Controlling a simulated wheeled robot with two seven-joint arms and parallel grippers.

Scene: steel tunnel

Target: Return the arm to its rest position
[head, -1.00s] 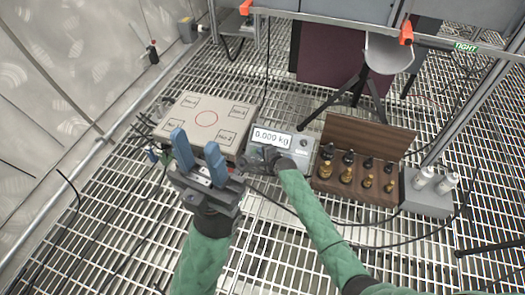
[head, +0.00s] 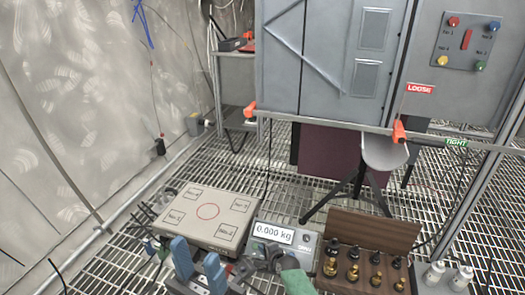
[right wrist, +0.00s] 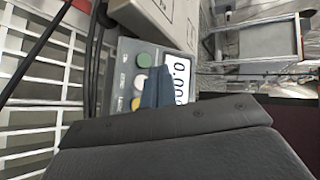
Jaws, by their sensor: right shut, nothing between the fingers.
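My left gripper (head: 198,252) has two blue fingers standing upright and apart, with nothing between them. It is at the bottom of the head view, in front of the flat box with the red circle (head: 208,211). My right gripper (head: 268,257), dark and partly cut off by the view, is low at the front of the scale (head: 306,242), whose display reads 0.000 kg. In the right wrist view its blue fingers (right wrist: 156,88) are shut and empty, in front of the scale's display (right wrist: 180,78). Whether they touch the scale cannot be told.
A wooden case of brass and black weights (head: 373,236) is right of the scale, with a grey block holding white-topped bottles (head: 447,280) beyond it. Cables lie on the grating around the box.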

